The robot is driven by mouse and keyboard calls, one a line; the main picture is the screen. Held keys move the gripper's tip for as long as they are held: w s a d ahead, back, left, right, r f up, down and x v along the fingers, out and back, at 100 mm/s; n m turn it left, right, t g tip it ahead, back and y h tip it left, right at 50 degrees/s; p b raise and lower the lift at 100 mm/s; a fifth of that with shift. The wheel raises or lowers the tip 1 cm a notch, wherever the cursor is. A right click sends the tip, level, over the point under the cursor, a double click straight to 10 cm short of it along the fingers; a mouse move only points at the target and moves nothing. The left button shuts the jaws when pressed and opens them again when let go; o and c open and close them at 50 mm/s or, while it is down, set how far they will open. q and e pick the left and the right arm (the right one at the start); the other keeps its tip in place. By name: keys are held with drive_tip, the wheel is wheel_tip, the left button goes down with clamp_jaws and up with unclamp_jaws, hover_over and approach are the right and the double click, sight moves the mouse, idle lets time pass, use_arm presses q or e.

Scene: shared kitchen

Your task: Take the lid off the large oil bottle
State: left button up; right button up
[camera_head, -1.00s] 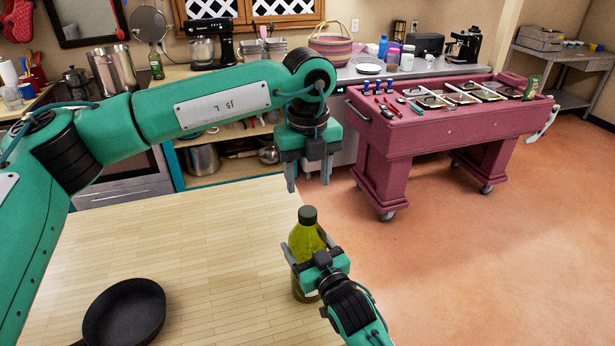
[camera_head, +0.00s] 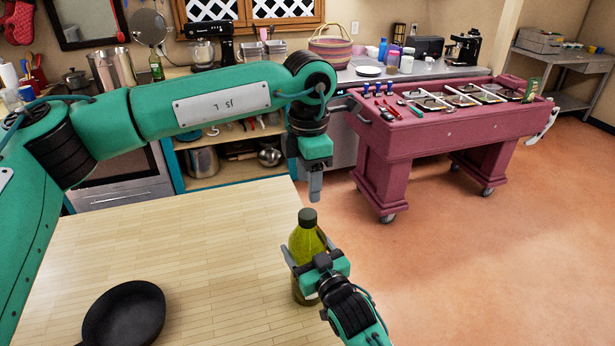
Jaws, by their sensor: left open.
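The large oil bottle (camera_head: 306,238) is yellow-green with a dark lid (camera_head: 307,218) on its neck. It stands upright at the right edge of the light wooden table (camera_head: 190,250). My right gripper (camera_head: 310,256) has its fingers on either side of the bottle's body and is shut on it. My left gripper (camera_head: 315,188) is open and empty, pointing down just above the lid, with a small gap to it. Its fingers overlap in this view, so only one shows clearly.
A black frying pan (camera_head: 124,314) lies at the table's front left. A red wheeled cart (camera_head: 450,135) stands behind to the right, with tools and trays on top. Bare floor (camera_head: 480,270) lies right of the table. The table's middle is clear.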

sight(308, 213)
use_arm(q)
drive_tip(key=m, duration=0.4)
drive_tip(key=shift+m, duration=0.4)
drive_tip(key=m, duration=2.2)
drive_tip(key=shift+a, duration=0.1)
drive_tip(key=shift+f, duration=0.3)
wheel_tip(308, 213, down, 7)
drive_tip(key=shift+f, duration=0.2)
drive_tip(key=shift+c, duration=0.4)
